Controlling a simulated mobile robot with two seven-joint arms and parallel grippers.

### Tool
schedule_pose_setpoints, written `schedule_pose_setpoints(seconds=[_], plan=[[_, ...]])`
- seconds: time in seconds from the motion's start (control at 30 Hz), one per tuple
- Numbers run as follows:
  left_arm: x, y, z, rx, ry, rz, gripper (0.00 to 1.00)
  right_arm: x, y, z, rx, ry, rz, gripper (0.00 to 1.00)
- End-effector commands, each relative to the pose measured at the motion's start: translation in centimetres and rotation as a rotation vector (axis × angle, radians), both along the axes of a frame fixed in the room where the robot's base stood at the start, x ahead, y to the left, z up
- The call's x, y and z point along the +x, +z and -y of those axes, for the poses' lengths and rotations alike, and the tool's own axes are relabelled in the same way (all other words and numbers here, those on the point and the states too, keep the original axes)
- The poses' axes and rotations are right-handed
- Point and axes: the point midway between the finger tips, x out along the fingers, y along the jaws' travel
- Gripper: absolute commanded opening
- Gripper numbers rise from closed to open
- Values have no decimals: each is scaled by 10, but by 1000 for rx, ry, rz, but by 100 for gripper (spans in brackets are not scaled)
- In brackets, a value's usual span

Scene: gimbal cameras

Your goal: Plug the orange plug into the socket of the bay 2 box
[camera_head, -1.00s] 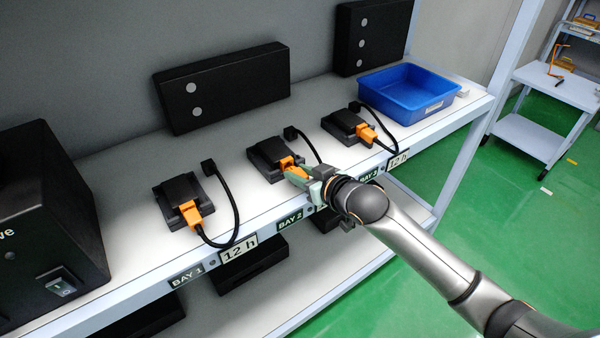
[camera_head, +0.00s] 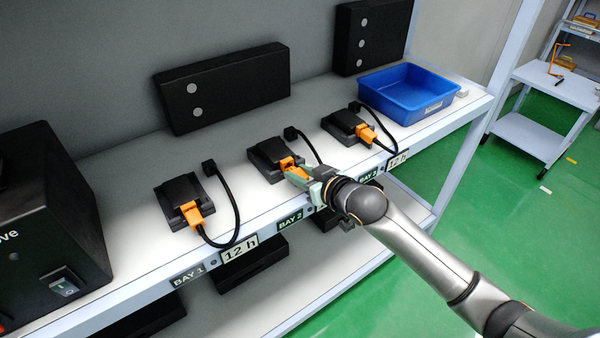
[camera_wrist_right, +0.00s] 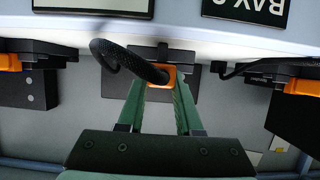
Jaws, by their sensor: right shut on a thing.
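The bay 2 box (camera_head: 268,153) is a small black box on the shelf above the BAY 2 label (camera_head: 290,222). The orange plug (camera_head: 297,171) is at the front of this box, with its black cable looping behind. My right gripper (camera_head: 303,175) reaches in from the right and is shut on the orange plug. In the right wrist view the plug (camera_wrist_right: 164,76) sits between the green fingertips (camera_wrist_right: 160,95), with the black cable (camera_wrist_right: 125,55) running off to the left. The gripper hides much of the plug, and I cannot tell how deep it sits in the socket. My left gripper is not in view.
The bay 1 box (camera_head: 182,200) and bay 3 box (camera_head: 347,126) stand to either side, each with an orange plug and looped cable. A blue bin (camera_head: 409,91) stands at right, a black machine (camera_head: 45,215) at left. Black panels (camera_head: 225,87) stand behind.

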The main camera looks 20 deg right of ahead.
Motion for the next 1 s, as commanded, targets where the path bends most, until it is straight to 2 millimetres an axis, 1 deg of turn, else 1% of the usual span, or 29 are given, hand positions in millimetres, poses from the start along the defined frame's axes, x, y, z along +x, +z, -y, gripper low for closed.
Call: schedule_pose_setpoints(seconds=[0.27,0.8,1.0], plan=[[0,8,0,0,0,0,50,0,1,0,0,0,-2,0],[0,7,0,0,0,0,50,0,0,0,0,0,0,0],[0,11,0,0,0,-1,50,0,1,0,1,0,0,0]])
